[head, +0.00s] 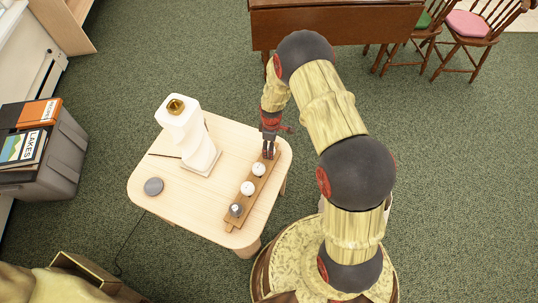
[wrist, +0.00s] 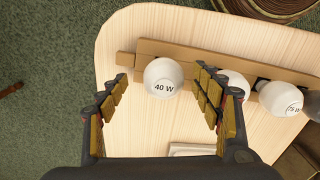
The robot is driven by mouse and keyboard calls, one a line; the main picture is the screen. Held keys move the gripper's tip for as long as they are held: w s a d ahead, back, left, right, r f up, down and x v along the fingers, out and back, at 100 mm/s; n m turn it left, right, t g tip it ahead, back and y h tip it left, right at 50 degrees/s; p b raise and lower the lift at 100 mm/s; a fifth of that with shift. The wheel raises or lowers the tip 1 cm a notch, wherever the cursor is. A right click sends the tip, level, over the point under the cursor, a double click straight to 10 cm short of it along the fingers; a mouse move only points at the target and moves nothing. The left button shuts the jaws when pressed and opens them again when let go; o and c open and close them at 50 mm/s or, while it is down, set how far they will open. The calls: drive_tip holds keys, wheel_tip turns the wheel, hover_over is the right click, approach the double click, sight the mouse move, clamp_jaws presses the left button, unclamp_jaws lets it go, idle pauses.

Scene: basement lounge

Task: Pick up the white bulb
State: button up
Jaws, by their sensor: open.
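A white bulb marked 40 W (wrist: 163,74) sits on a wooden strip (wrist: 195,50) on the light table (wrist: 255,40). It also shows in the head view (head: 259,169), nearest my gripper. My gripper (wrist: 160,84) is open; in the wrist view the bulb lies between its fingertips, with no clear contact. In the head view my gripper (head: 268,152) hangs over the far end of the strip. A second white bulb (wrist: 236,82) is partly hidden by the right finger. A third bulb (wrist: 280,98), white with a grey part, stands farther right and bears print.
A white lamp (head: 187,130) with a brass socket stands on the table (head: 222,135), left of the strip. A grey disc (head: 153,187) lies near the table's left edge. A grey bin (head: 55,150) with books stands at the left. A brown table (head: 340,25) is behind.

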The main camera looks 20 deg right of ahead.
drive_tip(key=f, duration=0.1)
drive_tip(key=f+b, duration=0.1)
drive_tip(key=f, duration=0.2)
drive_tip(key=shift+s+a+f, duration=0.15)
drive_tip(key=shift+a+f, duration=0.1)
drive_tip(key=shift+c, duration=0.8)
drive_tip(key=c, duration=1)
drive_tip(key=shift+r, duration=0.15)
